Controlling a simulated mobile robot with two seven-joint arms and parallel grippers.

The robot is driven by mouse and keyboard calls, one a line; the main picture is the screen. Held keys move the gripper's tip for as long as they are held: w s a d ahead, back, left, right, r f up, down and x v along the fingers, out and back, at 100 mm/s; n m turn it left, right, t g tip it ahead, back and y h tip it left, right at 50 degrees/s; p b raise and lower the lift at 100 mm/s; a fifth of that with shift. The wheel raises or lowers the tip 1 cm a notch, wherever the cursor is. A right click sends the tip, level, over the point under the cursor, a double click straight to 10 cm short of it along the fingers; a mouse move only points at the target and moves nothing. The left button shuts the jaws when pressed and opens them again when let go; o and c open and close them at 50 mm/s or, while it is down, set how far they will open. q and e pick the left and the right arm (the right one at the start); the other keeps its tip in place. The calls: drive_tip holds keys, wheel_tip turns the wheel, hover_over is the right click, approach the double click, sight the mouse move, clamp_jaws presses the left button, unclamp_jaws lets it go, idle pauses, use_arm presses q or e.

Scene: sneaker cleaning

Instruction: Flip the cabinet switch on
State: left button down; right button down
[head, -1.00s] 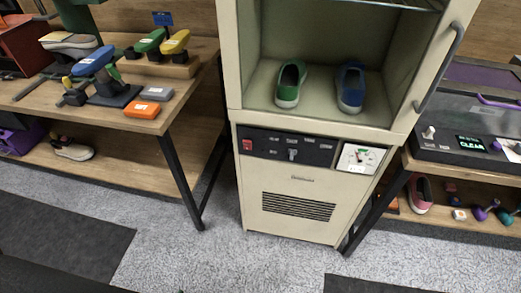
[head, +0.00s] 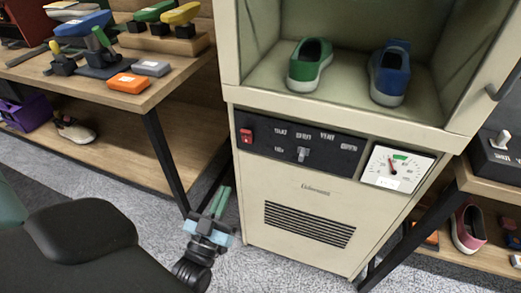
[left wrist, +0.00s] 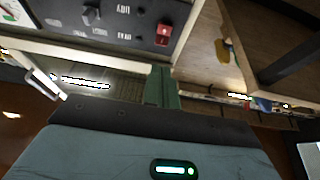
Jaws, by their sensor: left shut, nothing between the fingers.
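The cream cabinet (head: 270,200) stands ahead, with a black control panel (head: 330,152) below its open compartment. The red switch (head: 246,136) is at the panel's left end; it also shows in the left wrist view (left wrist: 163,34). I cannot tell which way the switch is set. My left gripper (head: 223,191) is shut and empty, below and slightly left of the switch, apart from it. In the left wrist view its green fingers (left wrist: 162,72) are together, pointing toward the panel side. My right gripper is not in view.
A grey knob (head: 303,154) and a gauge (head: 395,168) are right of the switch. A green shoe (head: 310,64) and a blue shoe (head: 389,72) stand in the compartment. A wooden bench (head: 130,98) with a black leg is close at left; another bench is at right.

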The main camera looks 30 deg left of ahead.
sight(247, 135)
use_arm(q)
drive_tip(key=shift+r, duration=0.1)
drive_tip(key=shift+w, duration=0.1)
drive_tip(key=x, duration=1.4)
drive_tip(key=shift+a, duration=0.1)
